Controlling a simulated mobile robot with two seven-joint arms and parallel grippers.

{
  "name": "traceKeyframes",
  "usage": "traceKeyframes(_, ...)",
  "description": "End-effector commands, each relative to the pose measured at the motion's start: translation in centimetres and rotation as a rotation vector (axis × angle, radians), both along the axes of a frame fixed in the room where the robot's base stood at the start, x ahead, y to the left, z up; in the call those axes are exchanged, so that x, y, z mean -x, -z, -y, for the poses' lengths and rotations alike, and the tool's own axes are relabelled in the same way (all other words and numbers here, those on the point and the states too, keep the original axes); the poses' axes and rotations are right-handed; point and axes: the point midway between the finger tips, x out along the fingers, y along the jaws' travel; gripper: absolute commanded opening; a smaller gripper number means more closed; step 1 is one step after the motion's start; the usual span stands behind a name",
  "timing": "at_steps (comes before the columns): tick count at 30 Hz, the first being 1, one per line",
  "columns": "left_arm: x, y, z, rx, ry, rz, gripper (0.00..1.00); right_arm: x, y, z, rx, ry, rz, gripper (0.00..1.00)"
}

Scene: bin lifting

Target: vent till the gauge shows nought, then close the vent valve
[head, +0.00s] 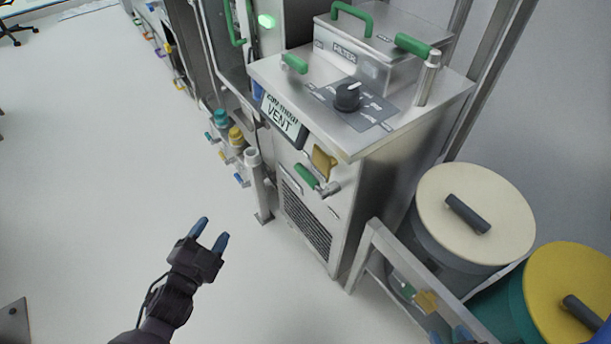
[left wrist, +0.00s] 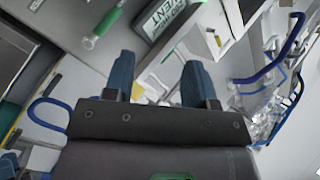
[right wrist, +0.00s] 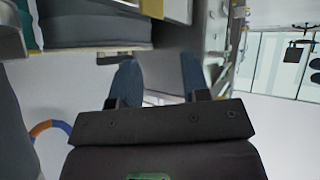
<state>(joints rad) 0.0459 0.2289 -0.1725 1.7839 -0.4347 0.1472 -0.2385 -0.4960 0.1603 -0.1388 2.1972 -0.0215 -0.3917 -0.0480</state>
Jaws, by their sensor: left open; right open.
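A steel cabinet (head: 375,175) carries a tilted display (head: 282,118) reading VENT; its smaller upper line is too small to read surely. The display also shows in the left wrist view (left wrist: 160,18). Below it on the cabinet front is a green-handled valve (head: 318,180); a green handle also shows in the left wrist view (left wrist: 102,28). I cannot tell whether this is the vent valve. No dial gauge is clearly seen. My left gripper (head: 210,235) is open and empty, left of the cabinet and apart from it. My right gripper (head: 450,336) is open at the bottom edge, mostly out of frame.
A black knob (head: 348,96) and a FILTER box (head: 372,50) are on the cabinet top. Coloured small valves (head: 236,138) line its left side. A cream-lidded drum (head: 475,215) and a yellow-lidded drum (head: 570,290) stand right, behind a steel frame (head: 400,262).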

Motion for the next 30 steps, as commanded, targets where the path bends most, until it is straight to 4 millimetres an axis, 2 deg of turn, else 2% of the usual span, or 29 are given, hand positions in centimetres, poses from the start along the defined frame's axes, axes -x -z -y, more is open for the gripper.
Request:
traceKeyframes(1,-1.3,2.0,1.2,-0.048,0.051,0.037,0.51,0.5,1.7,0.0,0.006,-0.005,-0.029,0.43)
traceKeyframes(6,-5.7,3.4,4.9,-0.212,0.218,0.230,0.51,1.0,3.6,0.0,0.025,-0.023,-0.057,0.43)
traceKeyframes(12,-9.5,5.2,8.9,-0.371,0.398,0.437,0.51,1.0,5.1,-0.3,0.040,-0.050,-0.075,0.43)
traceKeyframes(19,-11.6,5.9,11.5,-0.472,0.515,0.581,0.51,0.1,5.1,-0.8,0.046,-0.070,-0.058,0.43)
traceKeyframes(26,-12.6,5.4,12.8,-0.490,0.536,0.612,0.51,0.0,5.0,-0.8,0.053,-0.080,-0.052,0.43)
traceKeyframes(30,-13.8,5.1,14.4,-0.490,0.536,0.612,0.51,0.2,5.3,-0.8,0.056,-0.083,-0.058,0.43)
